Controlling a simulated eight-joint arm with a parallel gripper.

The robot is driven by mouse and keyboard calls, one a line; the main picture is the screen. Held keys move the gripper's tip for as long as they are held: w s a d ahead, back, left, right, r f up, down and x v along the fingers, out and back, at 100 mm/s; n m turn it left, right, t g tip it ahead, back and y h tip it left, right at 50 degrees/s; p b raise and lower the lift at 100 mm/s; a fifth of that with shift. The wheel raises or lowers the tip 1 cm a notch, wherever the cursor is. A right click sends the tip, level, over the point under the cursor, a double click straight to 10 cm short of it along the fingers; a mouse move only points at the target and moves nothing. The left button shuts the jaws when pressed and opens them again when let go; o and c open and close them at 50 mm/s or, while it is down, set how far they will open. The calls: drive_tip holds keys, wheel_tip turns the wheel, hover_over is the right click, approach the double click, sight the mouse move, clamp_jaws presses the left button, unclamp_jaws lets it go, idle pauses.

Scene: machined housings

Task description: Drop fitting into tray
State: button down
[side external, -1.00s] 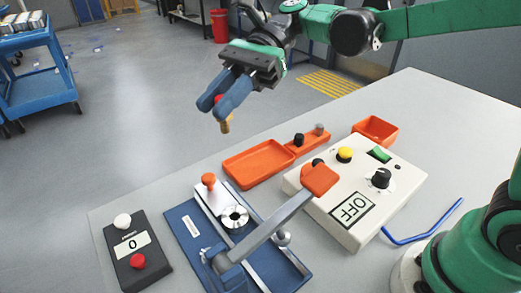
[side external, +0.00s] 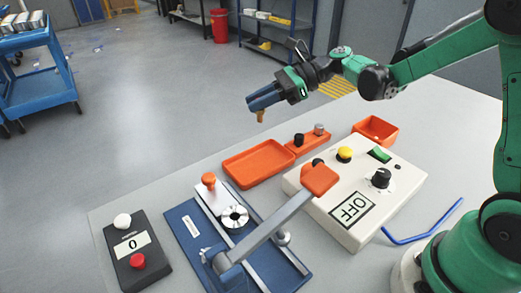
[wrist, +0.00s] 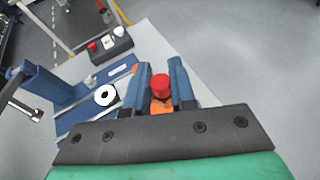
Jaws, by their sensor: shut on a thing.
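My gripper (side external: 256,103) has blue fingers and is shut on the fitting. The brass lower end of the fitting (side external: 260,116) hangs below the fingertips. In the wrist view its red top (wrist: 160,86) shows between the two fingers (wrist: 161,76). The shallow orange tray (side external: 257,163) lies on the table, empty, with the fitting held in the air above its level. An orange patch (wrist: 163,107) shows just below the fitting in the wrist view; I cannot tell whether it is the tray.
An orange holder (side external: 308,141) with a black and a grey piece adjoins the tray. A small orange bin (side external: 376,130), a white control box (side external: 352,200), a blue lever fixture (side external: 235,235) and a counter box (side external: 132,248) stand around. A blue rod (side external: 425,232) lies at right.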

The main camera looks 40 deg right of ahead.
wheel_tip(320, 180, down, 7)
drive_tip(key=d+m+t, duration=0.1)
drive_tip(key=d, duration=0.1)
drive_tip(key=shift+w+h, duration=0.3)
drive_tip(key=c, duration=0.7)
unclamp_jaws()
drive_tip(key=shift+o, duration=0.2)
drive_tip(key=v, duration=0.5)
drive_tip(key=shift+s+d, duration=0.15)
drive_tip(key=shift+d, duration=0.15)
